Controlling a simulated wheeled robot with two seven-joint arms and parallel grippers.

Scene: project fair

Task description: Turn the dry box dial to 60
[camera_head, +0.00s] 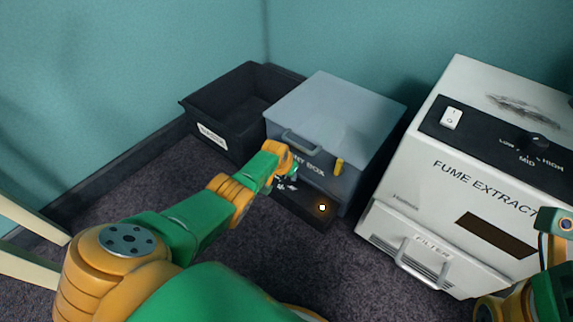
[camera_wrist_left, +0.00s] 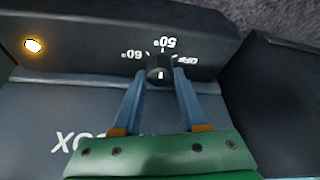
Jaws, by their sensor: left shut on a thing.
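The dry box (camera_head: 335,110) is a grey-blue box with a lid, a handle, a yellow latch and a dark front panel along its base. In the left wrist view, its black dial (camera_wrist_left: 160,66) sits on that panel (camera_wrist_left: 90,30), with upside-down marks for 60°, 50° and OFF around it. A white line shows on the dial, but I cannot tell for certain which mark it selects. My left gripper (camera_wrist_left: 162,76) has its two blue fingers on either side of the dial, shut on it. In the head view the left gripper (camera_head: 287,180) hides the dial.
An orange-white lamp glows on the panel (camera_head: 322,208). A black open crate (camera_head: 215,105) stands left of the box. A white fume extractor (camera_head: 480,160) with its own switch and knob stands right. Part of my right arm shows at the lower right edge. Carpet is clear in front.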

